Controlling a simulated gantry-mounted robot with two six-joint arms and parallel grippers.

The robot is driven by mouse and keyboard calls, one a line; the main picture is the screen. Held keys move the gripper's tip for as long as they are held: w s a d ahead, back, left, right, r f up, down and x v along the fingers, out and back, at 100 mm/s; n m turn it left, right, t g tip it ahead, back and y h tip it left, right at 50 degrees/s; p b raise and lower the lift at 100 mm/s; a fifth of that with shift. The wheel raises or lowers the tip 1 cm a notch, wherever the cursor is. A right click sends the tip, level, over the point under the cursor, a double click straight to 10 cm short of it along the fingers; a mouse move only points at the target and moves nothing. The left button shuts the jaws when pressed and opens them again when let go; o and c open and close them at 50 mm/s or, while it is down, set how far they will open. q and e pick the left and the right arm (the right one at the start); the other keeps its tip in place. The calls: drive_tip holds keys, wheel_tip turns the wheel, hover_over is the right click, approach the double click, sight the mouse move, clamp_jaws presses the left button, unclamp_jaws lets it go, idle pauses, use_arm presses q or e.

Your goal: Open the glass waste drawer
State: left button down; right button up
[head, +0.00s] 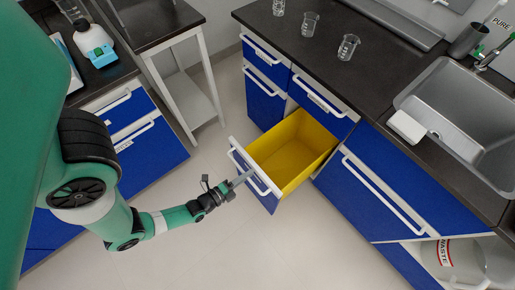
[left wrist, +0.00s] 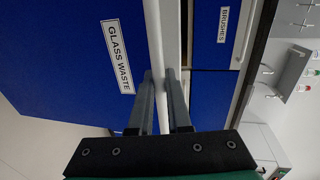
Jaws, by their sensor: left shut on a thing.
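The glass waste drawer (head: 293,150) is pulled well out from the counter in the head view, showing its yellow, empty-looking inside. Its blue front with the "GLASS WASTE" label (left wrist: 118,56) fills much of the left wrist view. A white bar handle (left wrist: 155,32) runs along the top of that front. My left gripper (head: 243,179) is at this front in the head view. In the left wrist view its fingers (left wrist: 160,88) lie on both sides of the handle, shut on it. My right gripper is not in view.
Above the open drawer is a closed blue drawer (head: 322,102). Several glass beakers (head: 348,47) stand on the dark counter (head: 385,95), with a steel sink (head: 455,125) at right. A "BRUSHES" drawer (left wrist: 212,40) is closed. Pale floor is clear around the drawer.

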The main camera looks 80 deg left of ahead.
use_arm(q)
drive_tip(key=shift+s+d, duration=0.1)
drive_tip(key=shift+s, duration=0.05)
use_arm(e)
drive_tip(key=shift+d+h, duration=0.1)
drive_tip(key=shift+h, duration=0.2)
use_arm(q)
drive_tip(key=c, duration=0.9)
unclamp_jaws()
